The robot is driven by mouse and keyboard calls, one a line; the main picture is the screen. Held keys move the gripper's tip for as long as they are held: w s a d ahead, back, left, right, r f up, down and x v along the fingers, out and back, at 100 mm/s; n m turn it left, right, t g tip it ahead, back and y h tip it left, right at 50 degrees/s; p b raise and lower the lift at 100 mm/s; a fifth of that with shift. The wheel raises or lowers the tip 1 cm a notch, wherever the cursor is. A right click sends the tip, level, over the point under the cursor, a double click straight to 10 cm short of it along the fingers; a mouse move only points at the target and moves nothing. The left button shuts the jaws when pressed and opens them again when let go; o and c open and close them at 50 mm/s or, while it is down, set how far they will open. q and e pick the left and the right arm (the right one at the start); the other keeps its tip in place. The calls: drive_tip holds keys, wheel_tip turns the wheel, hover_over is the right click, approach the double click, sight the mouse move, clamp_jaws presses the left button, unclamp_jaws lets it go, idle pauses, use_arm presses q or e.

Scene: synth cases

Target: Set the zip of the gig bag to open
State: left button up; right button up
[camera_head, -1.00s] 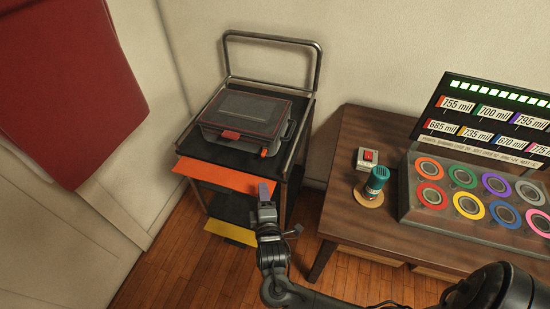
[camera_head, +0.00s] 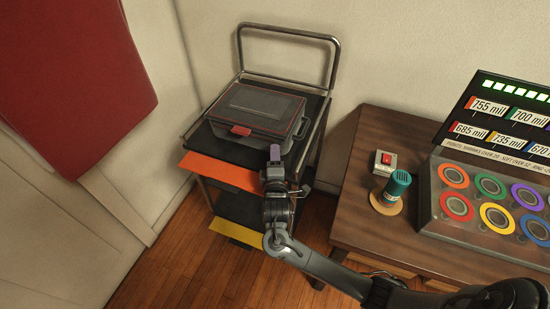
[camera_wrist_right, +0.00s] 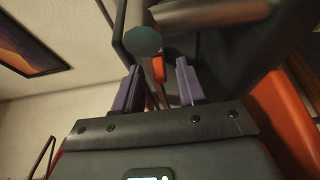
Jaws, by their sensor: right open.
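The gig bag (camera_head: 262,105), a dark grey case with red piping, lies closed-looking on the cart's top. A red tab (camera_head: 241,130) shows on its front. My right gripper (camera_head: 275,153) is just in front of the bag's right front corner, open, with purple fingers. In the right wrist view, the fingers (camera_wrist_right: 159,70) are apart, and a small orange piece, seemingly the zip pull (camera_wrist_right: 158,68), shows beyond the gap between them. The pull is hidden in the head view, so I cannot tell the zip's setting. My left gripper is not in view.
The black cart (camera_head: 232,148) has a tall metal handle (camera_head: 290,32) behind the bag and orange (camera_head: 217,171) and yellow (camera_head: 237,232) sheets below. A wooden table (camera_head: 355,200) on the right holds a red-switch box (camera_head: 384,162), a teal-topped item (camera_head: 396,187) and a display rack (camera_head: 490,205).

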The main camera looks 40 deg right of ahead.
drive_tip(key=shift+w+d, duration=0.25)
drive_tip(key=shift+w, duration=0.05)
clamp_jaws()
idle(0.3)
